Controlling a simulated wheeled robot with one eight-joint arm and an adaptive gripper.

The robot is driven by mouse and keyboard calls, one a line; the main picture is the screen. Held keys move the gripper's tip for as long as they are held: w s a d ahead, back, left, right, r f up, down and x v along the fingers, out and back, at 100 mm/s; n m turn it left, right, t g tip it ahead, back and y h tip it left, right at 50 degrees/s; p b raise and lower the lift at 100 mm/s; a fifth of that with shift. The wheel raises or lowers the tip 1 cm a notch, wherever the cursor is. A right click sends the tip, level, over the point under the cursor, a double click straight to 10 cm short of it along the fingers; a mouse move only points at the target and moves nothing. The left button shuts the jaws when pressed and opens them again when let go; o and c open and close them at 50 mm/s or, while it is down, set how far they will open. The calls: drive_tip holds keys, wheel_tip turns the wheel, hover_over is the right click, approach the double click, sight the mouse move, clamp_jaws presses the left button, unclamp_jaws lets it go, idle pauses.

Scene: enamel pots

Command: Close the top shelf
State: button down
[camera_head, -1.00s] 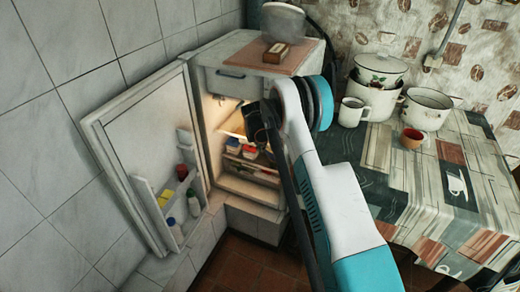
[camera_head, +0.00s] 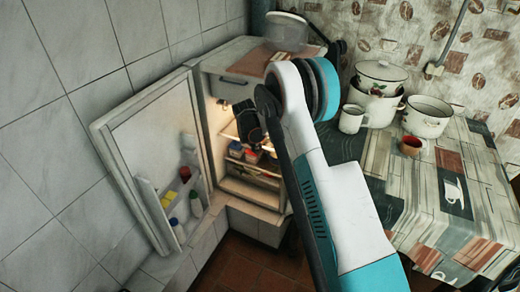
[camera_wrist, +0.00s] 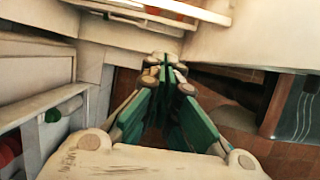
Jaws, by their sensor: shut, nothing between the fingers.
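The small fridge (camera_head: 262,222) stands in the corner with its door (camera_head: 140,150) swung wide open to the left. Its top front panel (camera_head: 243,91), with a dark handle, sits above the lit interior; my arm hides its right part, so I cannot tell if it is fully closed. Shelves with small tubs (camera_head: 236,149) show below it. My gripper (camera_wrist: 165,68) has its green fingers together and empty in the wrist view, below pale shelf edges (camera_wrist: 150,15). In the head view, my arm hides much of the opening, and the fingertips are not clear.
The door rack (camera_head: 172,215) holds several bottles; a green cap (camera_wrist: 53,115) shows at left in the wrist view.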

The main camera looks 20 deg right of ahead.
sight(275, 151)
drive_tip(key=s+d+r+p, duration=0.2)
drive_tip(key=s, duration=0.2)
drive_tip(key=w+d+f+b, duration=0.5)
drive_tip(key=f, duration=0.4)
drive_tip(key=shift+w+d+b, duration=0.15)
drive_tip(key=shift+d+b, duration=0.1)
drive_tip(key=shift+b, duration=0.05)
drive_tip(key=shift+f, duration=0.1)
drive_tip(key=shift+w+d, duration=1.2)
